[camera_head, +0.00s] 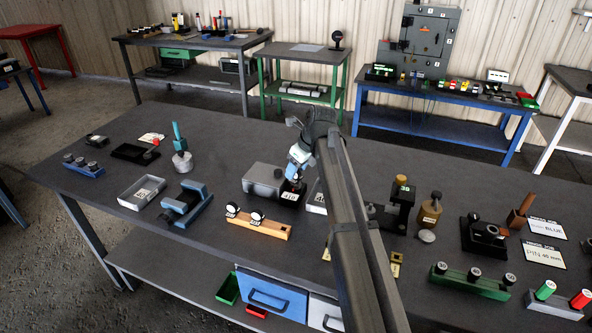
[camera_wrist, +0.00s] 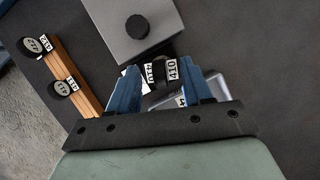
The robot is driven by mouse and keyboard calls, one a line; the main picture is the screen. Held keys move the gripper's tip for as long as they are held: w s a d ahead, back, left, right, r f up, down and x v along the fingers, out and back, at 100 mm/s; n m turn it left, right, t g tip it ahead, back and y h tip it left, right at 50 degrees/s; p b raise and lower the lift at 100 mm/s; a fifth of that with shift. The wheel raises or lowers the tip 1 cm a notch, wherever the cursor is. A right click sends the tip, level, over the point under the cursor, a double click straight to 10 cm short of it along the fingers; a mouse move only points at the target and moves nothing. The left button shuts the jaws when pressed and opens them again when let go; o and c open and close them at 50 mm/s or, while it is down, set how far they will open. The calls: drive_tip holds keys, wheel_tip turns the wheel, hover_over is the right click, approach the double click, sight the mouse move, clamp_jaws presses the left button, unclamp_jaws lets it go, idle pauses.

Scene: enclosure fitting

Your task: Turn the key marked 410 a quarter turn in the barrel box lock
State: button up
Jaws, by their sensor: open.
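The grey box lock (camera_head: 264,178) stands mid-table; the wrist view shows its grey top (camera_wrist: 112,18) with a round black knob (camera_wrist: 138,27). A black key with white 410 labels (camera_wrist: 171,69) is at the box's near edge; it also shows in the head view (camera_head: 289,196). How far it sits in the barrel is hidden. My gripper (camera_wrist: 165,88) is open, its blue fingers on either side of the key. I cannot tell whether either finger touches it. In the head view my gripper (camera_head: 297,168) is just above the key.
A wooden rack (camera_head: 262,227) with two round-headed, labelled keys stands close by, left in the wrist view (camera_wrist: 75,75). A blue clamp-like fixture (camera_head: 187,204) is farther left; black fixtures (camera_head: 398,207) stand right.

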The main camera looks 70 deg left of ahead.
drive_tip(key=v, duration=1.2)
drive_tip(key=shift+d+r, duration=0.15)
drive_tip(key=shift+r, duration=0.15)
drive_tip(key=shift+w, duration=0.15)
